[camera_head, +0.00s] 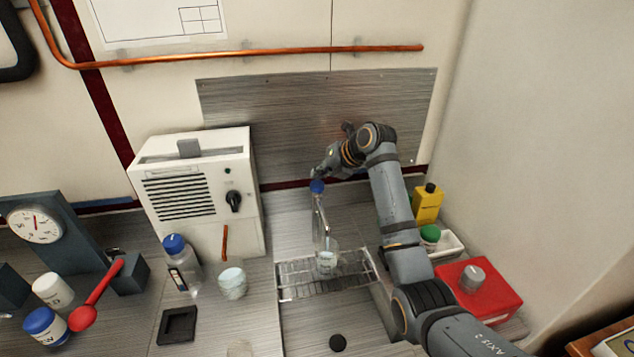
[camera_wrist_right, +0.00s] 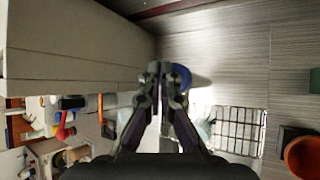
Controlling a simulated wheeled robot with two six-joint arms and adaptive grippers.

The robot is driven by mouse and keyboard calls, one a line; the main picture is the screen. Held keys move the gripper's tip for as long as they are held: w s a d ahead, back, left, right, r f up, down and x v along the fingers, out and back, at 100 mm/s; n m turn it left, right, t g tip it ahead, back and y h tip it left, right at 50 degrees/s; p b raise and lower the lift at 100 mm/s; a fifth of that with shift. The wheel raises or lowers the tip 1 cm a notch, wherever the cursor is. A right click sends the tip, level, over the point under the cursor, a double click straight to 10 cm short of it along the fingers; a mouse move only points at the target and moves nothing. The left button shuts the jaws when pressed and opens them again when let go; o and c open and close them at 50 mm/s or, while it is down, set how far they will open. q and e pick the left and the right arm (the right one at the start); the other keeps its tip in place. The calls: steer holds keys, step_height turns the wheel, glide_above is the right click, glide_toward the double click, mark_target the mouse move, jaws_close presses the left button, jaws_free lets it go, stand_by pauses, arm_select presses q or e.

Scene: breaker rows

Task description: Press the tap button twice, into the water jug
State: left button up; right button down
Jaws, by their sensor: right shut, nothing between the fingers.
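The tap (camera_head: 322,222) is a slim metal spout with a blue button (camera_head: 317,187) on top. The water jug (camera_head: 327,262) is a small clear vessel on the wire rack, below the spout. My right gripper (camera_head: 317,174) is just above the blue button, its fingers together and empty. In the right wrist view the closed fingertips (camera_wrist_right: 160,69) are beside the blue button (camera_wrist_right: 182,77), partly covering it. I cannot tell whether they touch. The water level in the jug is too small to tell. My left gripper is out of view.
The wire rack (camera_head: 292,280) sits over the sink area. A white machine (camera_head: 205,200) stands left of the tap, with a blue-capped bottle (camera_head: 174,246) and a pale cup (camera_head: 232,284) before it. A yellow bottle (camera_head: 427,205) and a red box (camera_head: 500,298) stand right of my arm.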

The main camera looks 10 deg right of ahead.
mark_target(320, 185)
step_height(320, 185, up, 5)
steer(key=p, duration=0.3)
steer(key=shift+r+p, duration=0.1)
steer(key=shift+p, duration=0.25)
stand_by(0.5)
